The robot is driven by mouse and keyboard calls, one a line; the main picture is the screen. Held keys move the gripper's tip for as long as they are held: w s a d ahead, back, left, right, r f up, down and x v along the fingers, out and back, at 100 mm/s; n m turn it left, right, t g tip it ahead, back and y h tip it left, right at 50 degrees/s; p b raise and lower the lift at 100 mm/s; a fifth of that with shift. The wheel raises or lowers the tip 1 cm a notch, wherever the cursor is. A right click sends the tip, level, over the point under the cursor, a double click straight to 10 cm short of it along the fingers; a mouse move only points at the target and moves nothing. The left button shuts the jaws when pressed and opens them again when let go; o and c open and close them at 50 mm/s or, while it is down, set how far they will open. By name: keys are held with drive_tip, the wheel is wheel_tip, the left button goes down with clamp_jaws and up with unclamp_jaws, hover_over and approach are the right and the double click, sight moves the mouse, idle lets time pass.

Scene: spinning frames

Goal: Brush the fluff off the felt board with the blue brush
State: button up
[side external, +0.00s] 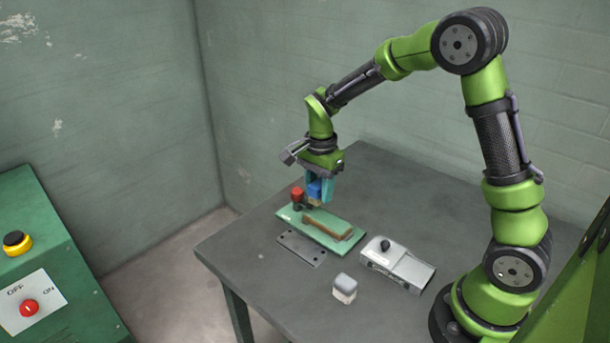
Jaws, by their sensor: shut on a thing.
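The green felt board (348,243) lies flat on the table. My gripper (320,197) is above the far left part of the board, pointing down, with its teal fingers shut on the blue brush (315,188). A tan part shows under the blue, close over the board; I cannot tell if it touches. A brown, bar-like block (328,222) lies along the board. A red-topped piece (297,194) stands at the board's far left end, beside the gripper. Fluff is too small to make out here.
A dark flat metal plate (300,248) lies along the board's near left side. A grey device with a black knob (400,265) and a small pale grey block (344,288) sit to the right and front. A green control box (60,255) stands apart at left. The table's front is mostly clear.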

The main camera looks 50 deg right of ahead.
drive_tip(key=shift+r, duration=1.75)
